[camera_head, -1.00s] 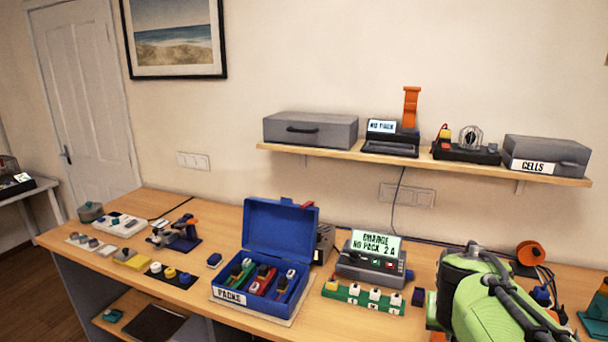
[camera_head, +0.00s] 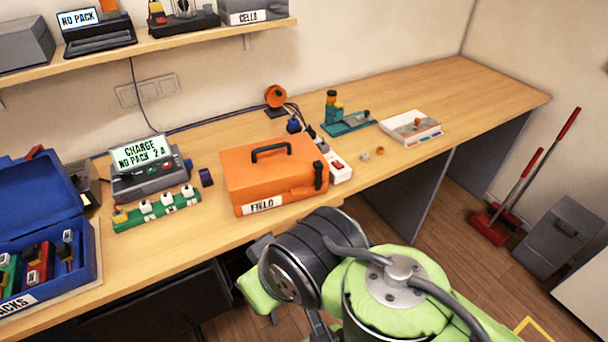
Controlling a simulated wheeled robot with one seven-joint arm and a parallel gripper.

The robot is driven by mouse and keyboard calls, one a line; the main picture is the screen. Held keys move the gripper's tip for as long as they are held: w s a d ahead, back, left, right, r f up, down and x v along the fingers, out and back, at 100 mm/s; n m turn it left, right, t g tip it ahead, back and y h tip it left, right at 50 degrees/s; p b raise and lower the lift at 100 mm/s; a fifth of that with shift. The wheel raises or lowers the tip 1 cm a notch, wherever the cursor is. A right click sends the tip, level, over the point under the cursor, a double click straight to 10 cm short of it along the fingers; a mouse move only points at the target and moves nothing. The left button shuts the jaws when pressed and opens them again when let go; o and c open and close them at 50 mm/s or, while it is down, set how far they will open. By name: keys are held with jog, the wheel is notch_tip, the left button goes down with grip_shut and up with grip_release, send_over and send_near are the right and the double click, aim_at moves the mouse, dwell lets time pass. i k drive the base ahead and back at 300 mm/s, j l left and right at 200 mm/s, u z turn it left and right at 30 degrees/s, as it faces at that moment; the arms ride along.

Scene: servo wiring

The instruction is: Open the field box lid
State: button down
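The field box is an orange case (camera_head: 272,172) with a white FIELD label on its front and a dark handle on top. It stands on the wooden workbench in the middle of the head view, with its lid shut. A black latch or clasp shows at its front right. My green and dark arm fills the lower middle and right, in front of the bench edge and nearer than the box. The gripper's fingertips cannot be made out; the arm links hide them or they are outside the picture.
An open blue PACKS box (camera_head: 45,215) is at the left, beside a charger (camera_head: 148,165) and a green strip of white-topped pieces (camera_head: 157,210). A white and red power strip (camera_head: 338,167) sits close to the box's right. The bench's far right (camera_head: 470,85) is clear.

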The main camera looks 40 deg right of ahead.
aim_at(256, 171)
jog(key=z, duration=0.95)
jog(key=i+j+u, duration=0.1)
jog(key=j+u, duration=0.35)
jog(key=j, duration=0.25)
